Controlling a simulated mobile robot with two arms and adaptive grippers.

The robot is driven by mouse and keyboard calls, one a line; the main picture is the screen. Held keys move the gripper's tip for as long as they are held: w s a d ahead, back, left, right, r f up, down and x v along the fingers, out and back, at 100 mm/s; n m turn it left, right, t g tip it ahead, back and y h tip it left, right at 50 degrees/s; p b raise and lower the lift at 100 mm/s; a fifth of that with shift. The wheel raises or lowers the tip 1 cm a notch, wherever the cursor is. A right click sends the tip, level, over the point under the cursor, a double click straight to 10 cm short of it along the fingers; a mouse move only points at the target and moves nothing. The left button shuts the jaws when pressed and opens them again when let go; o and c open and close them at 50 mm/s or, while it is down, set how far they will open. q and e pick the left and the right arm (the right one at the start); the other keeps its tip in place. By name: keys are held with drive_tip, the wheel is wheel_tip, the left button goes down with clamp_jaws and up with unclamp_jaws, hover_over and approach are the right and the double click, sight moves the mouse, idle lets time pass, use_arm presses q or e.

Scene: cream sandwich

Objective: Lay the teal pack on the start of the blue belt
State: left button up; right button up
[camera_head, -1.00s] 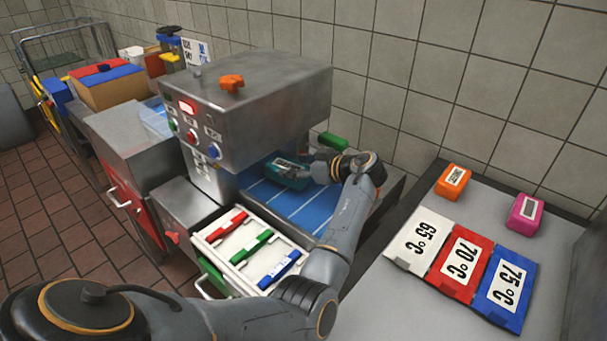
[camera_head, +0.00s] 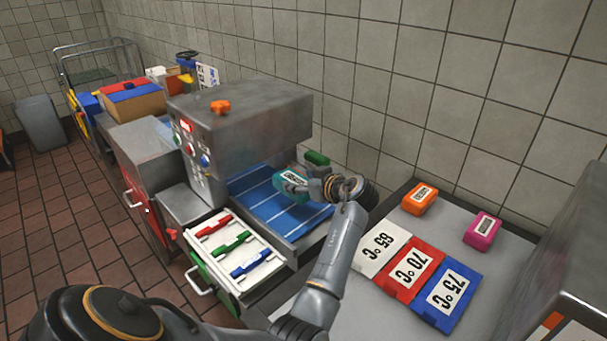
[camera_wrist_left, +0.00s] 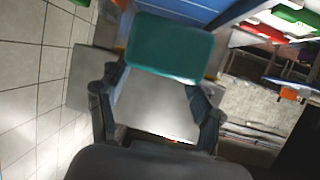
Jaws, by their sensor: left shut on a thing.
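The teal pack (camera_head: 290,182) with a white label is between the fingers of my left gripper (camera_head: 308,188), which is shut on it. In the head view it shows over the back right part of the blue belt (camera_head: 280,213), just outside the steel machine's opening. It looks slightly tilted; whether it touches the belt I cannot tell. In the left wrist view the teal pack (camera_wrist_left: 170,47) fills the space beyond the fingertips, with a strip of the blue belt (camera_wrist_left: 190,12) behind it. My right gripper is not in view.
The steel machine (camera_head: 250,115) covers the belt's left part. A green object (camera_head: 316,158) lies behind the belt. An open drawer (camera_head: 232,275) with red, green and blue items is in front. Orange (camera_head: 419,200) and pink (camera_head: 482,230) packs lie on the right table beside temperature cards (camera_head: 410,270).

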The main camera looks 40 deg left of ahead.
use_arm(q)
drive_tip(key=shift+d+f, duration=0.1)
drive_tip(key=shift+f, duration=0.05)
drive_tip(key=shift+w+a+f+b, duration=0.1)
drive_tip(key=shift+a+f+b, duration=0.15)
drive_tip(key=shift+f+b, duration=0.4)
drive_tip(key=shift+d+f+b, duration=0.1)
drive_tip(key=shift+f+b, duration=0.75)
drive_tip(key=shift+f, duration=0.75)
wheel_tip(320, 180, down, 3)
drive_tip(key=shift+r+b, duration=0.2)
drive_tip(key=shift+b, duration=0.55)
drive_tip(key=shift+f+b, duration=0.45)
drive_tip(key=shift+f, duration=0.35)
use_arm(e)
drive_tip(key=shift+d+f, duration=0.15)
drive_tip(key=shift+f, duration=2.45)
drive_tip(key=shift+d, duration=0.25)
use_arm(q)
drive_tip(key=o, duration=1.8)
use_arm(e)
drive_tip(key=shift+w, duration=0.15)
